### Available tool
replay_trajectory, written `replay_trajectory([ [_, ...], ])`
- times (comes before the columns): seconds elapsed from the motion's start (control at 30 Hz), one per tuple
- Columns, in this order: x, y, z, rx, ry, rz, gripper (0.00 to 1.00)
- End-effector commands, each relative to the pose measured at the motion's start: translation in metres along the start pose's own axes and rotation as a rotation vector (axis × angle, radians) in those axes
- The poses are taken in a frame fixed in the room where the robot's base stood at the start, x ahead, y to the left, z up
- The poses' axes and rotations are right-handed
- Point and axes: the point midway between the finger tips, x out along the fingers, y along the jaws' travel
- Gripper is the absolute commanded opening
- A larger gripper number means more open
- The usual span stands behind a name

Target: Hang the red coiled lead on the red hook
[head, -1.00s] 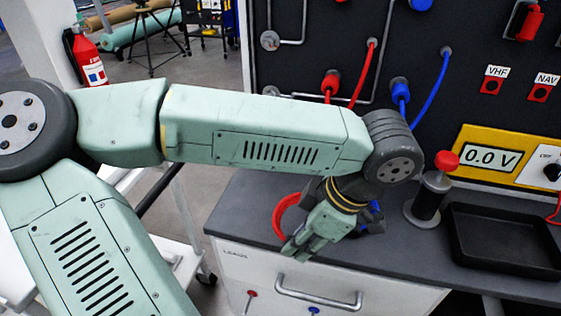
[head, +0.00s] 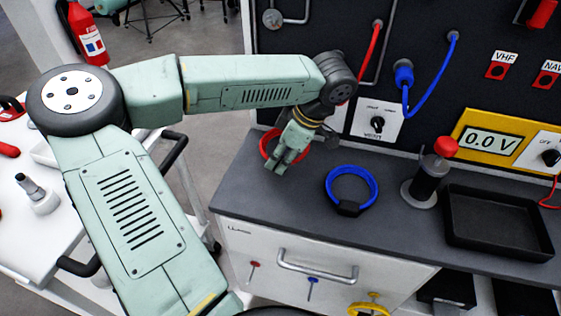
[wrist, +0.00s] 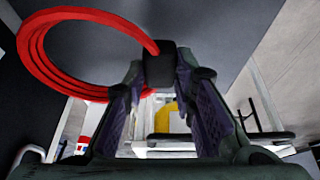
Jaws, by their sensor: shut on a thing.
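The red coiled lead (head: 267,146) is partly hidden behind my gripper (head: 289,160) at the left part of the bench in the head view. In the wrist view its red loops (wrist: 35,62) spread to the upper left, and its black end block (wrist: 160,68) sits between the fingertips of my gripper (wrist: 160,82). The gripper is shut on that block. I cannot tell whether the loops touch the bench top. The red hook (head: 254,265) is on the white cabinet front, left of the drawer handle and below the bench edge.
A blue coiled lead (head: 375,188) lies on the bench (head: 300,208). A blue hook (head: 312,284) and a hanging yellow coil (head: 370,307) are right of the red hook. The drawer handle (head: 316,270) sticks out. A black tray (head: 497,250) and a red-topped post (head: 428,180) stand right.

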Motion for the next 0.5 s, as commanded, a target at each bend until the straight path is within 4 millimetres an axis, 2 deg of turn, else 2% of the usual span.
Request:
replay_trajectory([
  [0.13,0.008,0.001,0.003,0.003,-0.001,-0.001,0.00],
  [0.33,0.031,0.000,0.013,0.001,-0.002,0.000,0.00],
  [0.5,0.033,0.001,0.013,0.000,0.000,0.002,0.00],
])
